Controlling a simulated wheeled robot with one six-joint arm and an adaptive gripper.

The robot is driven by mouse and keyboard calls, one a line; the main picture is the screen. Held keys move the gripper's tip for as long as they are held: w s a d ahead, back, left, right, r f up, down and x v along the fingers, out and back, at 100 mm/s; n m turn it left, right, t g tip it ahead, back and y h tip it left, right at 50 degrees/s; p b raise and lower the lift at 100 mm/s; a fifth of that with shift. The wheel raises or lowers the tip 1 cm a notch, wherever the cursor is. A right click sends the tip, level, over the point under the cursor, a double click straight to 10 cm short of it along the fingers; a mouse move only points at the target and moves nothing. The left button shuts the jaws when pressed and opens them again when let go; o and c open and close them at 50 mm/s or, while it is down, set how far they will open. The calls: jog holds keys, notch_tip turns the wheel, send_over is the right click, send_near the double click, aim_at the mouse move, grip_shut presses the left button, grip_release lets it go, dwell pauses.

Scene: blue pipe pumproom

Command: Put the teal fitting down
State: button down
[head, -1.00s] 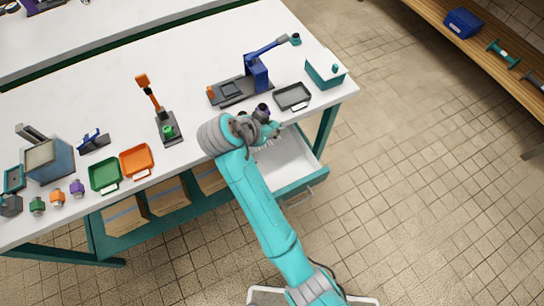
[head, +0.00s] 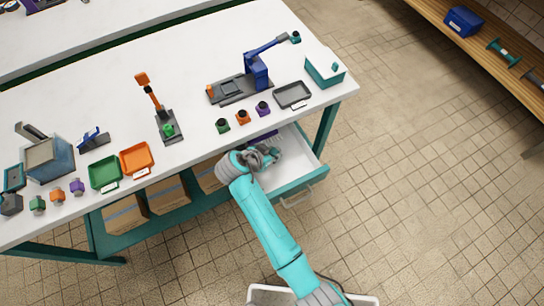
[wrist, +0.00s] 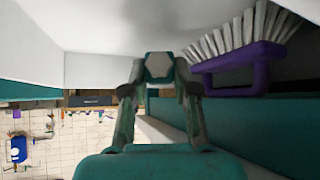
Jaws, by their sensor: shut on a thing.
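The teal fitting (wrist: 158,66) shows in the wrist view as a pale hexagonal face with teal edges. It sits between the two fingertips of my gripper (wrist: 158,88), which is shut on it. In the head view my gripper (head: 264,157) is over the open white drawer (head: 296,165) at the front of the bench. The arm and gripper hide the fitting there. I cannot tell how far the fitting is above the drawer floor.
A purple brush (wrist: 245,65) lies in the drawer, beside my gripper. Green (head: 222,125), orange (head: 243,117) and purple (head: 263,108) fittings stand on the bench edge above the drawer.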

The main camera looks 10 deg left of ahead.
jog(key=shift+f, duration=1.45)
jog(key=c, duration=0.9)
grip_release()
jog(key=v, duration=1.2)
